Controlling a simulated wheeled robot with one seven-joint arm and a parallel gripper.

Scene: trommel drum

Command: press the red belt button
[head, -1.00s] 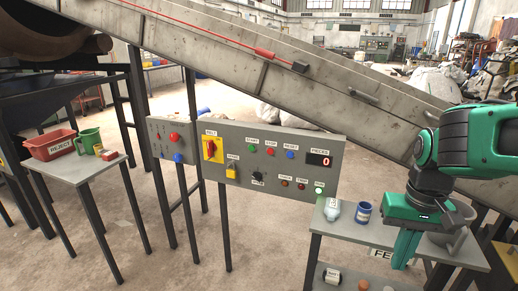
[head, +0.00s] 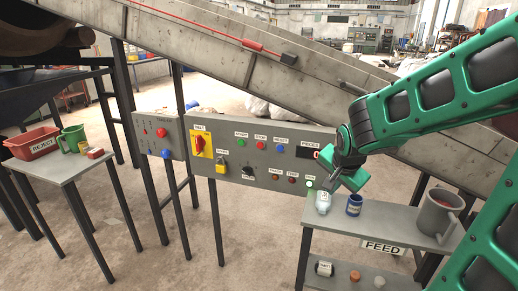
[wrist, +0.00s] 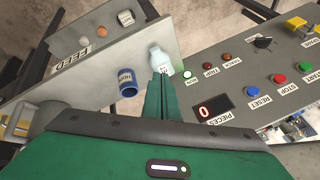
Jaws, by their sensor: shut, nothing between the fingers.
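The control panel (head: 240,150) has a red STOP button (head: 261,143) between the green START and blue RESET buttons. STOP also shows in the wrist view (wrist: 279,79). A red rotary switch (head: 199,145) on a yellow plate sits under the BELT label. A smaller panel (head: 146,140) on the left carries another red button (head: 161,132) above a blue one; its labels are too small to read. My gripper (head: 335,184) is in front of the main panel's right end, to the right of these buttons, touching none. Its green fingers (wrist: 161,84) are shut and empty.
A white bottle (head: 323,202) and blue can (head: 354,205) stand on the FEED shelf (head: 385,222), close to my gripper. A grey mug (head: 438,211) stands farther right. The PIECES display (wrist: 213,107) reads 0. The reject table (head: 62,170) stands at the left.

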